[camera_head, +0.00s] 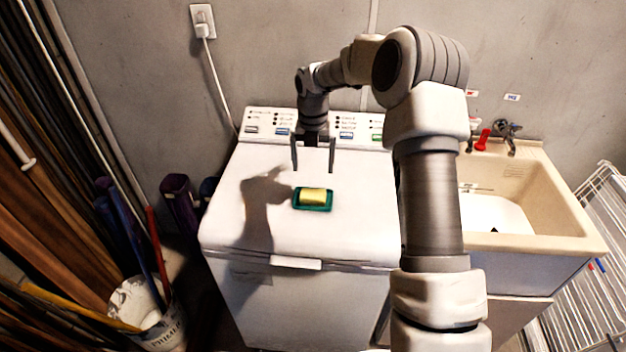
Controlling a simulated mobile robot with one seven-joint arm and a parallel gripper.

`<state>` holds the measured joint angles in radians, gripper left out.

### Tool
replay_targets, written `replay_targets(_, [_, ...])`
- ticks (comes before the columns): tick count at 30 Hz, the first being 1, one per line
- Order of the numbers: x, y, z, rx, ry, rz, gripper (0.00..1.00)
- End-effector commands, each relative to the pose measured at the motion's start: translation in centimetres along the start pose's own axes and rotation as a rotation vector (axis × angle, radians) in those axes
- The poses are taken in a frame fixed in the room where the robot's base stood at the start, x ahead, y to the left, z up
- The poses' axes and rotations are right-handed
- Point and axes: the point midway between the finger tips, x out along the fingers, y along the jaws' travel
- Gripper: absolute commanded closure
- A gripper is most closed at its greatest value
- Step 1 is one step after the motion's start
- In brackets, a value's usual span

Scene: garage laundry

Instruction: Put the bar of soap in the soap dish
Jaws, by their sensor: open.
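A yellow bar of soap (313,195) lies in a dark green soap dish (299,205) on the white top of the washing machine. The dish's rim shows around the soap. My gripper (314,170) is open and empty, with its two fingers pointing down. In the picture it is just above and behind the soap and dish, apart from them. Its exact height over the lid cannot be told from this one view.
The washing machine lid (365,215) is otherwise clear around the dish. The control panel (265,122) rises at the back. A beige sink (560,215) with a tap stands to the right. A bucket (150,312) with long poles stands at the lower left.

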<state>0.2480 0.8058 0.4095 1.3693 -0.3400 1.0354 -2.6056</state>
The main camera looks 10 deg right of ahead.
Motion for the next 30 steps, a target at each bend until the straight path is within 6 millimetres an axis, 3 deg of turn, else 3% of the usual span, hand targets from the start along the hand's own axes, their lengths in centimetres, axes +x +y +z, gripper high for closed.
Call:
replay_targets(11, [-4.7,-0.1,-1.0,0.100,-0.026,-0.010,0.00])
replay_targets(21, [-13.3,-1.8,-7.3,0.670,-0.152,0.001,0.00])
replay_targets(30, [-18.9,-4.2,-14.3,1.231,-0.237,0.107,0.00])
